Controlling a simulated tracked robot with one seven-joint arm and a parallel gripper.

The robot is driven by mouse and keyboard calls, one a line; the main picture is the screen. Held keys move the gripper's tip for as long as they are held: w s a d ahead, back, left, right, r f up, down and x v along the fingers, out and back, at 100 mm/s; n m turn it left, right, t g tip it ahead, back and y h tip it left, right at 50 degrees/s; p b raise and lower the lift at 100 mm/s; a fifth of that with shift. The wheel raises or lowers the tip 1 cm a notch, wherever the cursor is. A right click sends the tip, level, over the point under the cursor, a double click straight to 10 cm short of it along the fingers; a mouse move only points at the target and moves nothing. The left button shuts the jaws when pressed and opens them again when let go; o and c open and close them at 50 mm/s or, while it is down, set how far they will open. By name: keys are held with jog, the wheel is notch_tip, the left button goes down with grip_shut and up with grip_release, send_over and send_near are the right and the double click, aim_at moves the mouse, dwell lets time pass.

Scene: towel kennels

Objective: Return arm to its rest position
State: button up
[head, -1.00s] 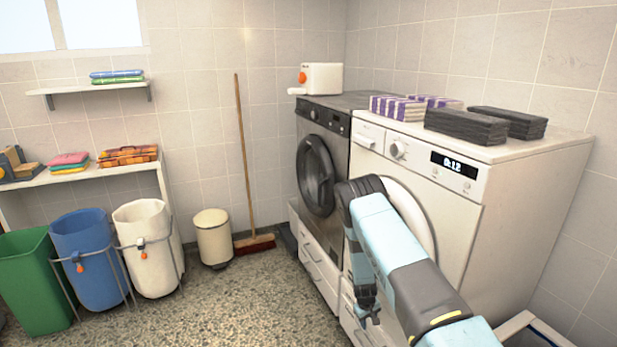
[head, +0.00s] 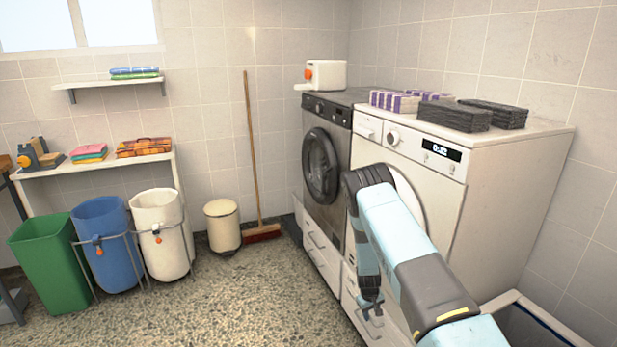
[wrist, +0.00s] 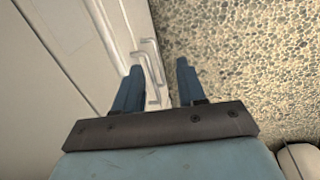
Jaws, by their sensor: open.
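My arm, pale blue and grey, reaches in from the lower right of the head view and bends down in front of the white washing machine (head: 487,160). My gripper (head: 371,309) hangs pointing down beside the white drawers (head: 323,251) under the machines. In the wrist view my gripper (wrist: 160,85) has its two blue fingers apart with nothing between them. Behind the fingers are white drawer handles (wrist: 150,62) and the speckled floor (wrist: 240,50). I cannot tell how far the fingers are from the drawer front.
A dark-fronted machine (head: 321,160) stands left of the white one. Green (head: 50,262), blue (head: 108,245) and white (head: 160,235) bins, a pedal bin (head: 222,226) and a broom (head: 251,150) stand left. Floor between is clear.

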notch_tip(320, 180, up, 37)
jog(key=a+m+t+y, duration=0.2)
jog(key=s+r+m, duration=0.1)
jog(key=s+r, duration=0.5)
jog(key=r, duration=0.4)
jog(key=s+r, duration=0.6)
jog(key=r, duration=0.3)
jog(key=s+r+t, duration=0.1)
jog(key=s+r, duration=0.3)
jog(key=s, duration=0.6)
jog(key=s+r+t, duration=0.1)
jog(key=s+r, duration=0.3)
jog(key=s, duration=0.5)
jog(key=s+d+r+m, duration=0.1)
jog(key=s+r, duration=0.3)
jog(key=s, duration=0.6)
jog(key=shift+s+t, duration=0.35)
jog(key=shift+t, duration=0.05)
jog(key=shift+d+r, duration=0.1)
